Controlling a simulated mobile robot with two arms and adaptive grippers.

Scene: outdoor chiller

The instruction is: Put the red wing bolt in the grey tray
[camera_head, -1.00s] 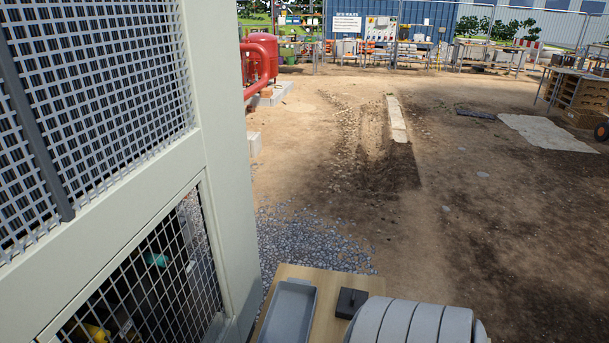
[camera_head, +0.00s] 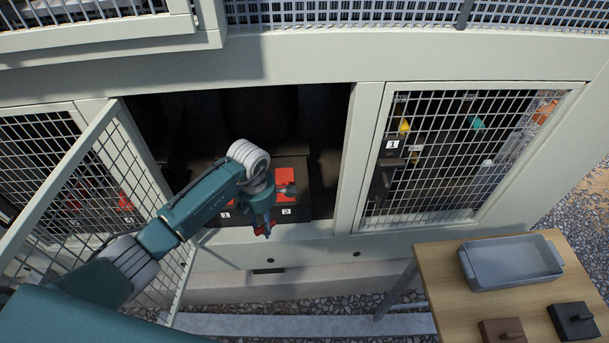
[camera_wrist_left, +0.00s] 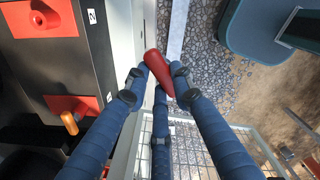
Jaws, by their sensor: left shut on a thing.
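The red wing bolt (camera_wrist_left: 158,70) is held between the fingers of my left gripper (camera_wrist_left: 157,82) in the left wrist view. In the head view only a small red part of the bolt (camera_head: 259,231) shows at the fingertips of my left gripper (camera_head: 264,224). The gripper points down, in front of the open cabinet bay and apart from it. The grey tray (camera_head: 480,279) looks empty and sits on the wooden table (camera_head: 440,270) at the right. My right gripper is not in view.
Black boxes with red panels (camera_head: 285,178), labelled 1 and 2, stand inside the cabinet. An open mesh door (camera_head: 85,180) is at the left, a mesh panel (camera_head: 460,150) at the right. A brown block (camera_head: 502,331) and a black block (camera_head: 573,320) lie near the tray.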

